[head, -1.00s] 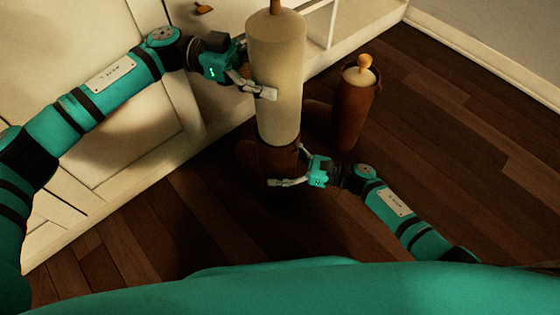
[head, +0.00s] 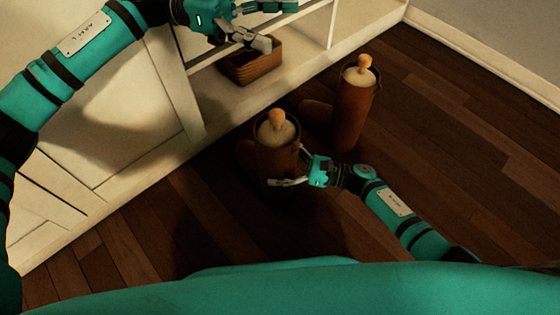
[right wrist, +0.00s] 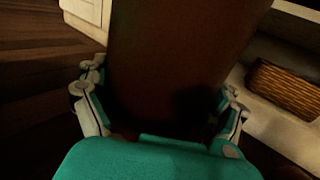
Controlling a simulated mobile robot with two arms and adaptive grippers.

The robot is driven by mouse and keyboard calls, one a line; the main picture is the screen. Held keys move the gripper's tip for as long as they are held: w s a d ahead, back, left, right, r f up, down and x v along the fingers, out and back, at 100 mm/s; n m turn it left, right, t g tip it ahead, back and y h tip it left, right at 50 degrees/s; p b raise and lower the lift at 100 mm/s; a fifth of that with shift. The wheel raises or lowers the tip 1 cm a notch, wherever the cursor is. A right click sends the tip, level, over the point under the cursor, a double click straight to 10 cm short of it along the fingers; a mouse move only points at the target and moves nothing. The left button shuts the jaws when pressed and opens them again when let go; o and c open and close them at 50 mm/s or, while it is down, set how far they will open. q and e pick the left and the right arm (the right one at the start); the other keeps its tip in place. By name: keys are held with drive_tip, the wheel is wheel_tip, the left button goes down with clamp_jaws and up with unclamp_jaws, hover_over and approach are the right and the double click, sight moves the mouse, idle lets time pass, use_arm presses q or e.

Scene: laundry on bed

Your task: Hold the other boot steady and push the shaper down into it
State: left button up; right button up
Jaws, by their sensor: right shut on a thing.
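The near brown boot (head: 277,160) stands upright on the floor. A cream shaper (head: 276,131) with a wooden knob sits down inside its shaft, with only the top showing. My right gripper (head: 290,168) is shut on this boot's shaft from the right; the right wrist view shows the brown shaft (right wrist: 180,60) between both fingers. The other brown boot (head: 350,112) stands behind to the right, also with a shaper (head: 359,75) in it. My left gripper (head: 262,25) is raised above and behind the near boot, apart from it; its finger gap is unclear.
A white cabinet (head: 110,130) with open shelves runs along the left and back. A woven basket (head: 250,66) sits on its low shelf and also shows in the right wrist view (right wrist: 285,87). The dark wooden floor (head: 460,150) is clear at right.

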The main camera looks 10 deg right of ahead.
idle(0.3)
drive_tip(key=o, duration=1.3)
drive_tip(key=shift+c, duration=0.2)
drive_tip(key=v, duration=1.2)
drive_tip(key=shift+s, duration=0.1)
